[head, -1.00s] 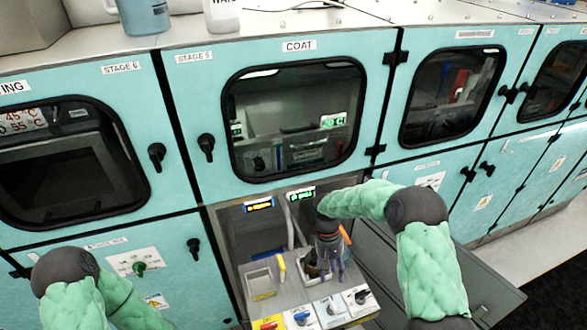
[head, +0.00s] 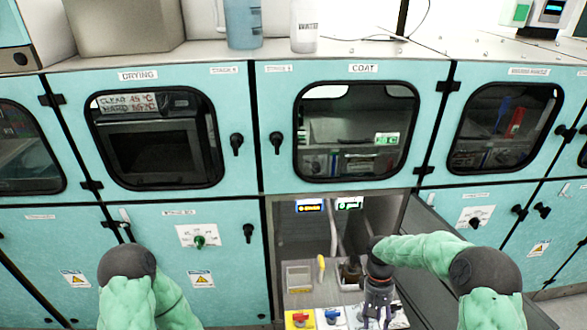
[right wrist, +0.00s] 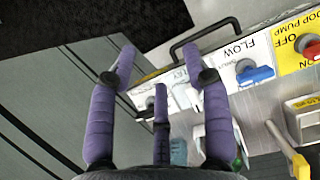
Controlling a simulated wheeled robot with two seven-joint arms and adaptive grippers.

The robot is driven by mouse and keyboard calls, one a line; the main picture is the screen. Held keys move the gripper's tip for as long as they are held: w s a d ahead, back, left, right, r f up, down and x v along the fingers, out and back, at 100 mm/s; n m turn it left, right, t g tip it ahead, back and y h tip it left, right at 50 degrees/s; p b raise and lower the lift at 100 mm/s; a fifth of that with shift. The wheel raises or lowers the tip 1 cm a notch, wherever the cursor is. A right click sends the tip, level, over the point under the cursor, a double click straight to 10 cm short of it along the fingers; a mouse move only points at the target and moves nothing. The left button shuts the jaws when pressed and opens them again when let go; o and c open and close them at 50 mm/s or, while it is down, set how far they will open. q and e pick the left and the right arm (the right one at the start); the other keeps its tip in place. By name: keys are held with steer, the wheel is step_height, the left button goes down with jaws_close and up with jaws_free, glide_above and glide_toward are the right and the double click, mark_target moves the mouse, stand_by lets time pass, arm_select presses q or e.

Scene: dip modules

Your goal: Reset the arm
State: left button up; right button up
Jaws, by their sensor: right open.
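My right arm reaches in from the right in the head view. Its gripper (head: 378,312) hangs fingers-down over the right end of a pulled-out panel (head: 300,303) below the COAT cabinet (head: 352,128). In the right wrist view the purple fingers (right wrist: 160,65) are spread apart with nothing between them. A black handle (right wrist: 205,33) and the FLOW valve's blue knob (right wrist: 255,76) lie beyond the fingertips. My left arm shows at the lower left of the head view, but its gripper is out of the picture.
A red knob (head: 300,317) and a blue knob (head: 332,315) sit on the panel. A yellow-handled item (head: 321,268) stands behind them. An opened grey door (head: 450,265) is right of the bay. A blue jug (head: 243,24) and white bottle (head: 305,27) stand on top.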

arm_select(q)
steer(key=shift+s, duration=0.1)
arm_select(e)
steer(key=s+a+f+m+t+y, duration=0.3)
steer(key=s+a+f+t+y, duration=0.1)
steer(key=s+a+f, duration=1)
steer(key=s+f, duration=0.1)
steer(key=s, duration=0.2)
steer(key=shift+a+t, duration=0.25)
steer(key=shift+t, duration=0.15)
